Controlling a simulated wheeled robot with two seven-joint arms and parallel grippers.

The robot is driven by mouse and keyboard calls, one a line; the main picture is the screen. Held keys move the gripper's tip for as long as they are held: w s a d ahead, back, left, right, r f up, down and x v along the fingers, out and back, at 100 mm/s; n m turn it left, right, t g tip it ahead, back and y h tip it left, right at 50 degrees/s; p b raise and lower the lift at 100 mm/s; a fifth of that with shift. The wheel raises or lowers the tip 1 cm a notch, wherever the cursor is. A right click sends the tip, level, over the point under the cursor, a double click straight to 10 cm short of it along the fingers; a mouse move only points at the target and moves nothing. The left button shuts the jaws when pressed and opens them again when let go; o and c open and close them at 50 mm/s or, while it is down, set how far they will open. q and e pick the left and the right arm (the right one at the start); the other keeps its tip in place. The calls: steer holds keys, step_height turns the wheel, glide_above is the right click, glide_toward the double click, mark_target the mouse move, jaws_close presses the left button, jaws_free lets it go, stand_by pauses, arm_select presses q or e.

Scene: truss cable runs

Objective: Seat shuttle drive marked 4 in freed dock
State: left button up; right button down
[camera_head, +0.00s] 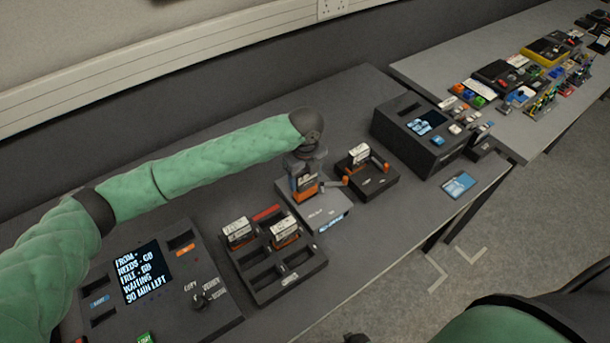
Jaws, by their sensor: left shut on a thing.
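My left gripper (306,190) reaches down over a light grey dock (325,213) and is shut on a small drive with an orange lower edge (305,196). The fingers hide most of this drive, and I cannot tell if it touches the dock. A second, dark dock (378,184) to the right holds an upright white-labelled drive (359,153). A black tray (290,282) to the left holds two white-labelled drives (238,232) (285,229); its other slots look empty. The marks on the drives are too small to read. My right gripper is not in view.
A console (175,305) with a lit text screen and a knob stands at the lower left. A black box (418,130) with a screen stands at the right, near a blue card (458,185). A second table (440,68) behind it carries clutter.

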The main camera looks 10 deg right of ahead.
arm_select(q)
steer(key=shift+f, duration=0.8)
stand_by(0.9)
steer(key=shift+f, duration=1.2)
stand_by(1.2)
steer(key=o, duration=1.5)
steer(key=shift+r+p, duration=2.85)
steer(key=shift+r, duration=0.9)
steer(key=shift+f, duration=0.1)
